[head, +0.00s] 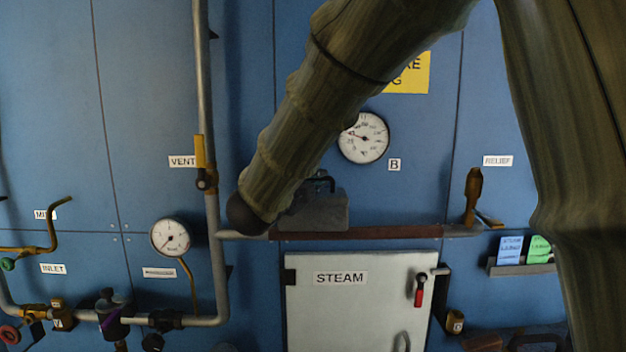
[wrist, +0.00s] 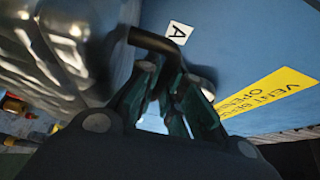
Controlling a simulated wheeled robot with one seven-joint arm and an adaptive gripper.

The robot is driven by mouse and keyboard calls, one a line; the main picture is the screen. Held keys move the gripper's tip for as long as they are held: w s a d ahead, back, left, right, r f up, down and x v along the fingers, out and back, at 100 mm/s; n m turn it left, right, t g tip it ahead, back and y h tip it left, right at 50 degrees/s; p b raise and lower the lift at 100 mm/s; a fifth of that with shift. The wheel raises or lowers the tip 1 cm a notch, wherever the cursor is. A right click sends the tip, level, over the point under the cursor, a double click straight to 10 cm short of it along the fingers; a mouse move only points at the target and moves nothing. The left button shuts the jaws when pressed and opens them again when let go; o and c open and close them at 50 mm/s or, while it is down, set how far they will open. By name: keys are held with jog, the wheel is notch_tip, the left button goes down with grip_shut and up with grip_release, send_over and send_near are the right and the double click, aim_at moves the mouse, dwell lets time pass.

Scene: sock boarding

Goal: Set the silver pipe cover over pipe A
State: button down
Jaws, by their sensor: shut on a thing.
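My gripper (wrist: 168,78) is shut on a black bar handle (wrist: 152,40) in the wrist view. The handle runs toward the silver pipe cover (wrist: 68,45), a large ribbed silvery body filling the upper left. In the head view a grey block-like body (head: 318,212) with a black handle shows past my sleeved arm and looks like this cover. It is at the horizontal pipe (head: 355,233), which has a reddish-brown stretch; I cannot tell whether they touch. Label A (wrist: 177,32) is on the blue wall in the wrist view.
A dial gauge (head: 363,138) and label B (head: 394,165) are above the pipe. A white STEAM door (head: 350,302) is below it. A vertical pipe (head: 209,110) with a brass VENT valve (head: 201,152) stands left. A brass fitting (head: 473,195) rises at right.

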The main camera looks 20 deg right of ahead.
aim_at(312, 207)
jog(key=shift+f+b, duration=2.75)
jog(key=shift+f, duration=0.45)
jog(key=c, duration=1.5)
grip_release()
jog(key=shift+f, duration=0.1)
jog(key=v, duration=1.2)
jog(key=shift+s, duration=0.1)
